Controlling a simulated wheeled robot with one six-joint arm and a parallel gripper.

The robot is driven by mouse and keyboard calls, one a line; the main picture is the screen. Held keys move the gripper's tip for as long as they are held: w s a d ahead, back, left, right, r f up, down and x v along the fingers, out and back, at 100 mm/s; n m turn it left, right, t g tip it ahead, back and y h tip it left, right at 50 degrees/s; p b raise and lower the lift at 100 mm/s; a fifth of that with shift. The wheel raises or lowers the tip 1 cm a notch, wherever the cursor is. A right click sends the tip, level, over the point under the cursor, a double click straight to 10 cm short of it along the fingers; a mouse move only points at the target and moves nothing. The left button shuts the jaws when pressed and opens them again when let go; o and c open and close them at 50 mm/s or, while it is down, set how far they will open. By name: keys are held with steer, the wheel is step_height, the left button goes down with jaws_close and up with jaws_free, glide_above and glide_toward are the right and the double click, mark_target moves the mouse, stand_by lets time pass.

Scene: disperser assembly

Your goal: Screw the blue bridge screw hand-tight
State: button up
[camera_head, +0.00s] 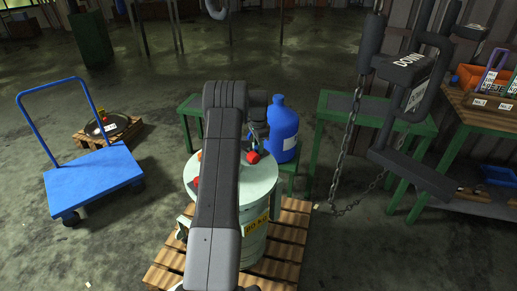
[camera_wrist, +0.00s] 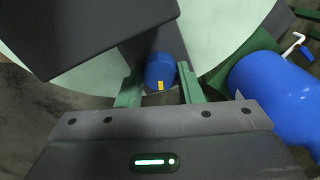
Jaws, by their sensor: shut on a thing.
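The blue bridge screw (camera_wrist: 160,68), a round blue head with a small yellow mark on its side, shows in the wrist view between the two green fingers of my gripper (camera_wrist: 160,84). My gripper is shut on it. Pale drum lid surface lies below, and a dark block covers part of the view above the screw. In the head view my arm hides much of the drum lid (camera_head: 262,183), with my gripper (camera_head: 257,142) over its far right side. I cannot make out the screw clearly there, nor its thread or seating.
A red knob (camera_head: 253,157) shows beside my gripper. A large blue jug (camera_head: 286,122) stands close to its right. The drum stands on a wooden pallet (camera_head: 291,228). A hanging chain (camera_head: 344,165) and dark hook block are at right; a blue cart (camera_head: 93,178) is at left.

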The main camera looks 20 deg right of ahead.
steer(key=shift+m+b, duration=0.45)
steer(key=shift+m, duration=1.75)
steer(key=o, duration=1)
step_height(320, 180, up, 14)
steer(key=shift+f, duration=0.1)
